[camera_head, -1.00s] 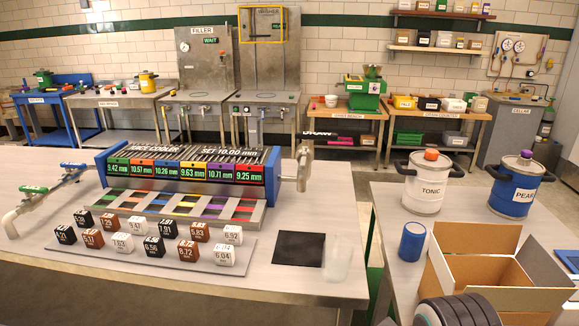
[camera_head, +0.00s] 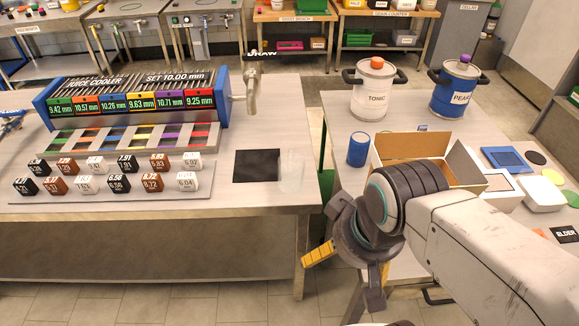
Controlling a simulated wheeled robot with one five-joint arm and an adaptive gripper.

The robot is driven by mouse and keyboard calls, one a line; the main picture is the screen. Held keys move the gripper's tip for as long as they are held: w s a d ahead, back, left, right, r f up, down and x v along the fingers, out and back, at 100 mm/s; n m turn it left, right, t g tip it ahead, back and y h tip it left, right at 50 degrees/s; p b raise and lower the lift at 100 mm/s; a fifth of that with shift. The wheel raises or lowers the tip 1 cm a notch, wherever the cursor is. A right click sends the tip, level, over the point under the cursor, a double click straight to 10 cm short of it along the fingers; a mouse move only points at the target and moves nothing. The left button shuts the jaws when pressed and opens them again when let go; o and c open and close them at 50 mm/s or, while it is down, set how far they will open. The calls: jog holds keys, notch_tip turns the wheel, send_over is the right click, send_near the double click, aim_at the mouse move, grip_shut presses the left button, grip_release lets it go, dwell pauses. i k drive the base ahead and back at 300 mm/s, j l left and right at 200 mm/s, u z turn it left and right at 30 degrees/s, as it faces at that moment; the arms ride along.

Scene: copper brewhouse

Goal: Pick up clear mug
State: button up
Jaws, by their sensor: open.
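The clear mug (camera_head: 291,171) stands upright on the left steel table (camera_head: 240,205), near its right front edge. It is pale and see-through, and it is hard to make out against the tabletop. It is just right of a black square mat (camera_head: 257,165). My gripper (camera_head: 342,277) is open and empty, with its yellow-marked fingers pointing down and left. In the picture it is below and to the right of the mug, in front of the table edge and apart from the mug.
Left of the mat, a tray (camera_head: 110,198) holds several numbered cubes below the juice cooler (camera_head: 140,100). The right table bears an open cardboard box (camera_head: 408,147), a blue can (camera_head: 358,149), a tonic keg (camera_head: 373,98) and a blue pear keg (camera_head: 455,98). A gap separates the two tables.

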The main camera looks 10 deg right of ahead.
aim_at(291, 165)
jog(key=i+j+u, duration=0.1)
jog(key=j+u, duration=0.2)
jog(key=i+j+u, duration=0.1)
jog(key=u, duration=0.3)
jog(key=i+u, duration=0.55)
jog(key=u, duration=0.25)
jog(key=i+l+u, duration=0.1)
jog(key=u, duration=0.3)
jog(key=i+l, duration=0.05)
jog(key=i, duration=0.05)
